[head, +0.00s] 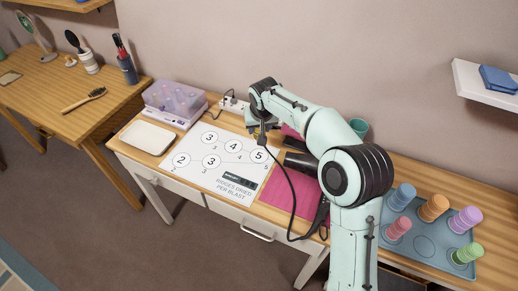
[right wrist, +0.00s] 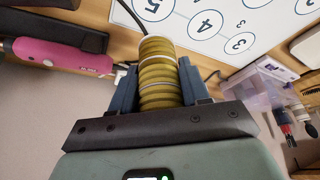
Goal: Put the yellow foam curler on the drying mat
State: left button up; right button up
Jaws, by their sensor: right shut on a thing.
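My right gripper (head: 263,136) is over the far right part of the white drying mat (head: 200,150), near the circle marked 5. In the right wrist view its two dark fingers (right wrist: 158,88) are shut on the yellow foam curler (right wrist: 158,65), a ridged roll with pale bands. In the head view the curler is mostly hidden by the gripper and arm. The mat has linked, numbered circles and the words "RIDGES DRIED PER BLAST"; it also shows in the right wrist view (right wrist: 225,40). My left gripper is not in view.
A blue tray (head: 398,244) at the right holds several coloured curlers and an empty ring. A magenta mat (head: 283,197) with a dark hair tool lies beside the drying mat. A clear purple case (head: 174,100) and a white tray (head: 147,137) stand at the left.

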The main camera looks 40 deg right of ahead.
notch_tip(320, 180, down, 9)
jog(key=shift+f+b, duration=0.15)
jog(key=shift+b, duration=0.4)
jog(key=shift+f, duration=0.1)
jog(key=o, duration=1)
jog(key=shift+o, duration=0.2)
jog(key=v, duration=1.2)
jog(key=shift+p, duration=0.45)
